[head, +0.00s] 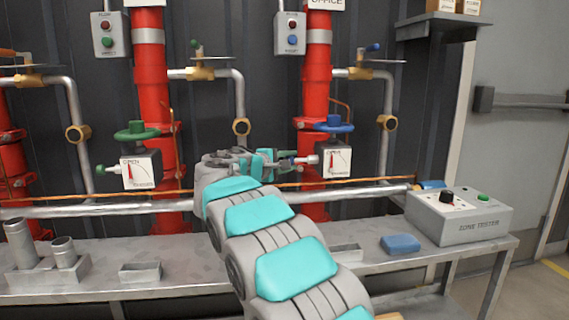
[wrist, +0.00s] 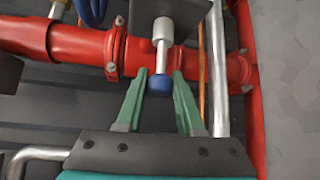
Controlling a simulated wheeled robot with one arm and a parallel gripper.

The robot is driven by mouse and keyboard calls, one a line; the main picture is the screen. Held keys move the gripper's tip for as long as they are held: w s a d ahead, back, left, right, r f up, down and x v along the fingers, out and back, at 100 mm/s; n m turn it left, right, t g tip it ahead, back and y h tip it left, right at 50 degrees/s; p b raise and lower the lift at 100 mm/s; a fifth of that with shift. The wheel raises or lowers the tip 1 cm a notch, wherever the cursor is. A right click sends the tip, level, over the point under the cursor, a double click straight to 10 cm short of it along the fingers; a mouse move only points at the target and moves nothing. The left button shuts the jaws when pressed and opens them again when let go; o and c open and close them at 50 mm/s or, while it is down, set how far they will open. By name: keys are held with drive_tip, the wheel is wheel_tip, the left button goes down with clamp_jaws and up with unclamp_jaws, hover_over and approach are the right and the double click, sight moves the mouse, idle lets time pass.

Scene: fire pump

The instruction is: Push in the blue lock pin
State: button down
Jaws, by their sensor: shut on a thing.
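The blue lock pin (wrist: 158,86) has a blue knob on a pale metal stem, which runs to a wider pale collar (wrist: 163,28) in the wrist view. My gripper (wrist: 160,76) has green fingers on both sides of the blue knob and is shut on it. In the head view my gripper (head: 291,160) is at the left side of the right gauge box (head: 337,160), beside the pale stem (head: 313,160). The blue knob is hidden by my fingers there. A length of stem shows between knob and collar.
A blue handwheel (head: 328,125) sits just above the gauge box, on the red riser (head: 316,85). A similar left gauge box (head: 141,168) has a green pin (head: 101,170). A silver pipe (head: 130,208) and a bench (head: 200,262) with a zone tester (head: 460,215) are below.

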sight(292, 162)
drive_tip(key=shift+w+d+f, duration=0.15)
drive_tip(key=shift+d, duration=0.7)
drive_tip(key=c, duration=0.5)
unclamp_jaws()
drive_tip(key=shift+d, duration=0.1)
drive_tip(key=v, duration=0.7)
drive_tip(key=shift+s+a+b, duration=0.25)
drive_tip(key=shift+s+b, duration=0.05)
drive_tip(key=shift+b, duration=0.05)
drive_tip(key=shift+d, duration=0.1)
